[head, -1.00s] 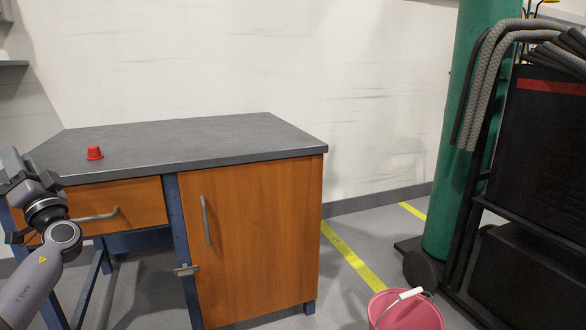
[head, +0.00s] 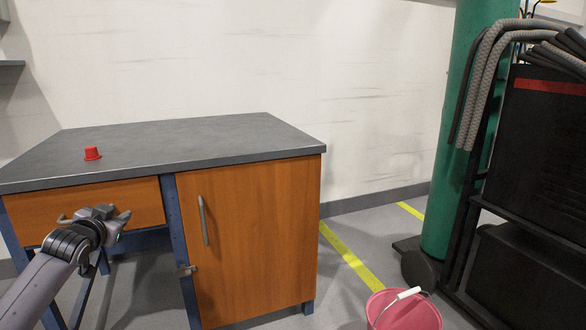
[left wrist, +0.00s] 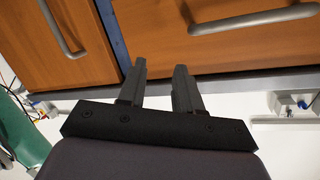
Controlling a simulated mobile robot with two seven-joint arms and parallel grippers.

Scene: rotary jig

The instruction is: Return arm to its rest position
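My left gripper (head: 112,214) is in front of the desk's drawer in the head view, its arm coming in from the lower left. In the left wrist view its two dark fingers (left wrist: 160,82) stand apart with nothing between them. The fingers point toward the orange drawer front and cabinet door, and I see no contact with them. My right gripper is not in view.
A desk with a grey top (head: 200,138) has an orange drawer (head: 40,212) and a cabinet door (head: 255,235). A small red cup (head: 92,153) is on top. A pink bucket (head: 402,312), a green cylinder (head: 455,150) and a black cart (head: 540,160) stand at right.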

